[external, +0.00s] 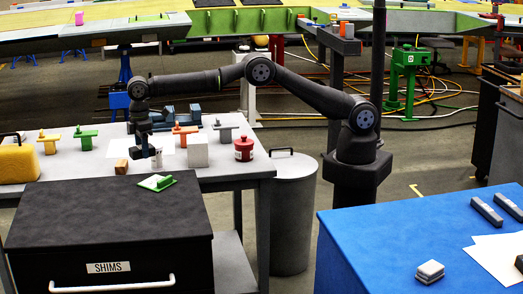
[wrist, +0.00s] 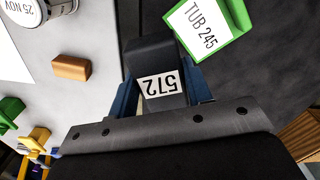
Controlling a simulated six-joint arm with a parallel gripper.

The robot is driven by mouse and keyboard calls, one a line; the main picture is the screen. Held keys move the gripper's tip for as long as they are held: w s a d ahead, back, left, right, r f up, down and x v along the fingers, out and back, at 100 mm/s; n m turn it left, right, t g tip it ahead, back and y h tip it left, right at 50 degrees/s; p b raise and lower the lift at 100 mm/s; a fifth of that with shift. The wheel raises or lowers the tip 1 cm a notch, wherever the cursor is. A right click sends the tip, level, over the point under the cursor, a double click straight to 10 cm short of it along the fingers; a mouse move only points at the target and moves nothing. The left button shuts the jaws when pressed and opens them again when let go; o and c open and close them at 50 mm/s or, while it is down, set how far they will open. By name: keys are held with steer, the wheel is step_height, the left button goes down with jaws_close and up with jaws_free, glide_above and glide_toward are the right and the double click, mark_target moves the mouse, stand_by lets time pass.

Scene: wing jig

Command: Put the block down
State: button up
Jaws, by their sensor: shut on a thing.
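My gripper (wrist: 163,90) is shut on a dark block (wrist: 152,54) with a white label reading 572, which shows upside down in the wrist view. A blue finger presses each side of the block. In the external view my gripper (external: 142,128) points down over the grey table, behind the black SHIMS chest. The block's lower end is hard to make out there, and I cannot tell whether it touches a surface.
A green piece (external: 157,183) labelled TUB 245 lies on the SHIMS chest (external: 100,220). A wooden block (external: 121,167), a white cube (external: 197,150), a red jar (external: 243,149) and coloured clamps stand on the grey table. The blue bench (external: 370,245) has clear room.

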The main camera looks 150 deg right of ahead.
steer(key=s+d+f+m, duration=0.3)
steer(key=s+d+m, duration=0.1)
steer(key=s+d, duration=1.9)
steer(key=s+f, duration=0.1)
steer(key=s+a+f, duration=0.1)
steer(key=f, duration=0.1)
steer(key=s+f, duration=0.1)
steer(key=shift+a+f, duration=0.15)
steer(key=shift+f, duration=2.9)
steer(key=shift+f, duration=0.2)
steer(key=o, duration=1.4)
